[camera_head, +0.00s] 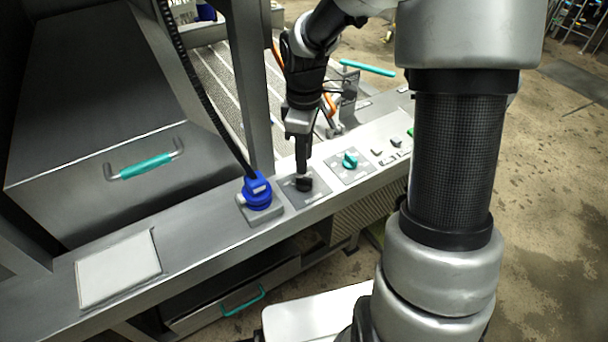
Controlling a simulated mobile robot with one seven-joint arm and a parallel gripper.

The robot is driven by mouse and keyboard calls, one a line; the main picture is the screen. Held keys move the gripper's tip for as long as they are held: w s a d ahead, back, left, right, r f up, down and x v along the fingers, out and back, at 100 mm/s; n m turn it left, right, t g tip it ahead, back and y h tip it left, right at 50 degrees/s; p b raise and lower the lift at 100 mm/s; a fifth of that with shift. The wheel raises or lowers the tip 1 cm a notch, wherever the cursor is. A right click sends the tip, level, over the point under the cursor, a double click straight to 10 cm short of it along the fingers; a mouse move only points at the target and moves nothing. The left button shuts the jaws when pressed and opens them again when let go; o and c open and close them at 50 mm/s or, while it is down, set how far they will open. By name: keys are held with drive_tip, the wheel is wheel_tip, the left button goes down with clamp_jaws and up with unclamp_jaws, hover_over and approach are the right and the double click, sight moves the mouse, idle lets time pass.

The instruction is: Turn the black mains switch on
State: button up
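The black mains switch (304,184) is a small dark knob on a grey square plate on the sloped control panel. My gripper (302,174) points down from above, with its fingertips right at the knob. The fingers overlap the knob's top in this view, so I cannot tell whether they grip it or only touch it. The finger gap is too small to make out. The knob's pointer and the plate's markings are too small to read.
A blue plug with a black cable (257,192) stands just left of the switch. A teal rotary knob (350,160) sits just right, with small push buttons (386,161) beyond. A pale flat plate (117,268) lies at the far left. A grey frame post (252,90) rises behind.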

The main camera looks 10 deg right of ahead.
sight(304, 178)
wheel_tip(304, 178, down, 6)
drive_tip(key=shift+f+b, duration=0.1)
drive_tip(key=shift+b, duration=0.4)
drive_tip(key=shift+c, duration=0.5)
clamp_jaws()
